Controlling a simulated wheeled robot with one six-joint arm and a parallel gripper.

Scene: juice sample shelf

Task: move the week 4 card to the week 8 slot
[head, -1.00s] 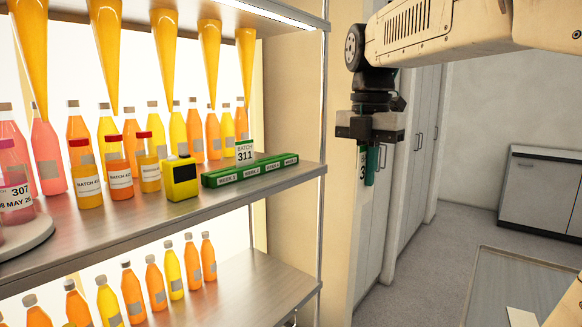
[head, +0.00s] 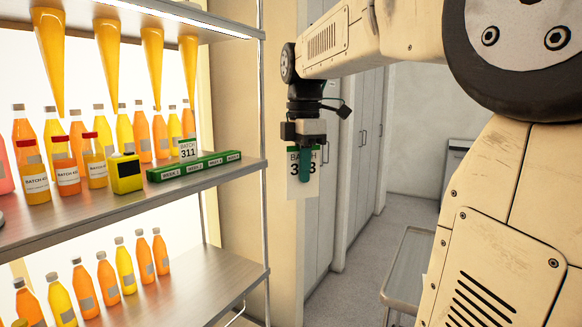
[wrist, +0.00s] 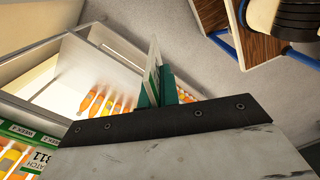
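A green slotted holder (head: 196,168) lies on the upper shelf with a row of small white week labels, too small to read surely. A white card reading BATCH 311 (head: 188,149) stands upright in it, towards its left half. My gripper (head: 305,166) is shut on another white batch card (head: 296,188) with a green top edge; a teal finger covers part of its number. The card hangs upright in the air, right of the shelf's end post and apart from the holder. In the wrist view, the held card (wrist: 153,72) shows edge-on between the teal fingers, and the holder's end (wrist: 32,136) shows at lower left.
A yellow device (head: 126,174) stands left of the holder. Several juice bottles (head: 67,178) fill the shelf further left. The shelf post (head: 262,130) stands between holder and gripper. A metal cart (head: 408,270) is at lower right. The space above the holder's right end looks clear.

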